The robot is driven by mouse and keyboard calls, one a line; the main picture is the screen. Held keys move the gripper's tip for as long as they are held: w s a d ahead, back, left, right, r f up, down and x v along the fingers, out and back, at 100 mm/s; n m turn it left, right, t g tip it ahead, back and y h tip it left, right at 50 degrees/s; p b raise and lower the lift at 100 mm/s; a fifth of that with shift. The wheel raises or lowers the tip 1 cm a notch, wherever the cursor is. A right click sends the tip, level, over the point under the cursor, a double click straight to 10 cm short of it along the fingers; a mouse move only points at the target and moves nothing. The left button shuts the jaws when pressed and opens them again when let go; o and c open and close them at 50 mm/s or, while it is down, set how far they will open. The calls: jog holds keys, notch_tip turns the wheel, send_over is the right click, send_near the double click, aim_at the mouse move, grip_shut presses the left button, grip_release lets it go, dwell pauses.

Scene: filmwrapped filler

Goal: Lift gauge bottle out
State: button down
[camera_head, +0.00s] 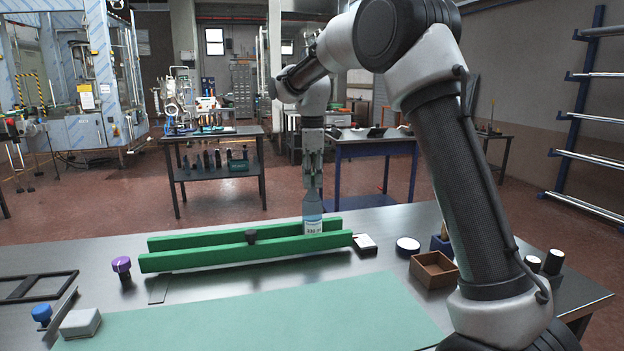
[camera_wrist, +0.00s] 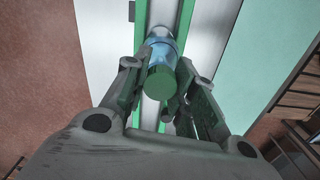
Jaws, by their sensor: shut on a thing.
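The gauge bottle (camera_head: 312,209) is clear blue with a white printed label, and it stands upright near the right end of two long green rails (camera_head: 200,260). Its lower end is hidden behind the front rail, so I cannot tell whether it touches the table. My gripper (camera_head: 313,180) points down over the bottle and is shut on its upper part. In the wrist view, the bottle's green cap (camera_wrist: 161,82) and blue body (camera_wrist: 162,50) show between the two fingers of my gripper (camera_wrist: 165,95).
A dark round knob (camera_head: 251,236) sits at the rails. A white block (camera_head: 364,242), a white-topped disc (camera_head: 407,246) and a brown open box (camera_head: 433,270) stand to the right. A purple-topped piece (camera_head: 121,266) is at left. A green mat (camera_head: 260,318) lies clear in front.

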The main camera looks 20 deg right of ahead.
notch_tip(320, 180, up, 18)
jog(key=shift+f, duration=0.15)
dwell(3.2)
dwell(0.5)
